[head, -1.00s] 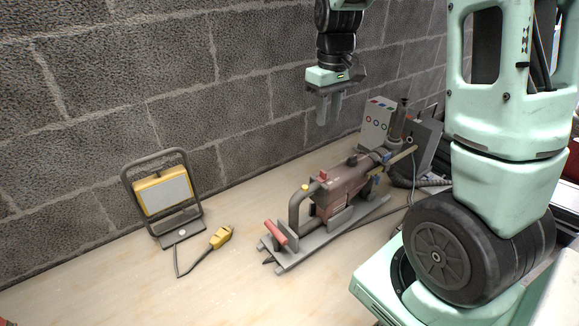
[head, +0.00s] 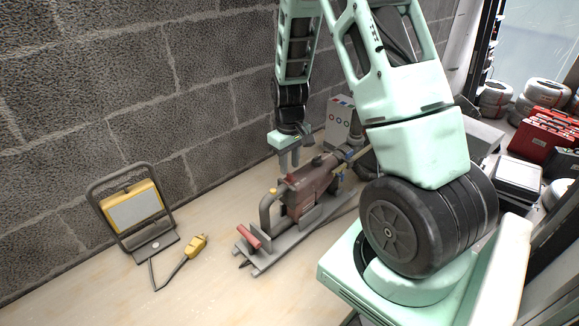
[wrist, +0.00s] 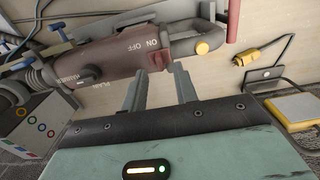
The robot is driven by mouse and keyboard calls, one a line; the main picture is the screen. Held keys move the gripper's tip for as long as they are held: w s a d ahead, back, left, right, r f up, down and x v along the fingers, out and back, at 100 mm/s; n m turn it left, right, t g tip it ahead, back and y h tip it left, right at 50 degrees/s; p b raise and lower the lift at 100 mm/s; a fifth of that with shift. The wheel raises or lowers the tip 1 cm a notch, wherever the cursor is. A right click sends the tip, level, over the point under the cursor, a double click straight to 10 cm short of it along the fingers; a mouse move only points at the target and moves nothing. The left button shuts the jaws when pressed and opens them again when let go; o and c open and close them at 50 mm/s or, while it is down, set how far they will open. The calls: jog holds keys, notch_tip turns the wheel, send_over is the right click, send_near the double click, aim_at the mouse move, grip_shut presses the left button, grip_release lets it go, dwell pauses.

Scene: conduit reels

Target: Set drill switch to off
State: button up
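The drill (head: 312,187) is a reddish-brown machine lying on a grey stand on the bench. It also shows in the wrist view (wrist: 110,62), with white lettering including "ON". Its small red switch (wrist: 158,60) sits beside that lettering, just beyond my fingertips; I cannot tell its position. The switch also shows in the head view (head: 291,179), close below my gripper. A yellow button (wrist: 202,48) is on the drill's handle end. My gripper (wrist: 160,77) is open and empty, its two fingers apart and pointing at the switch. In the head view my gripper (head: 289,163) hangs just above the drill.
A grey control box (head: 340,120) stands behind the drill. The block wall is close behind. The bench front is clear.

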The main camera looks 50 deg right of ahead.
aim_at(295, 178)
jog(key=shift+f, duration=1.5)
grip_shut()
jog(key=shift+d, duration=1.05)
grip_release()
notch_tip(295, 178, up, 18)
jog(key=b, duration=0.4)
jog(key=shift+f, duration=0.25)
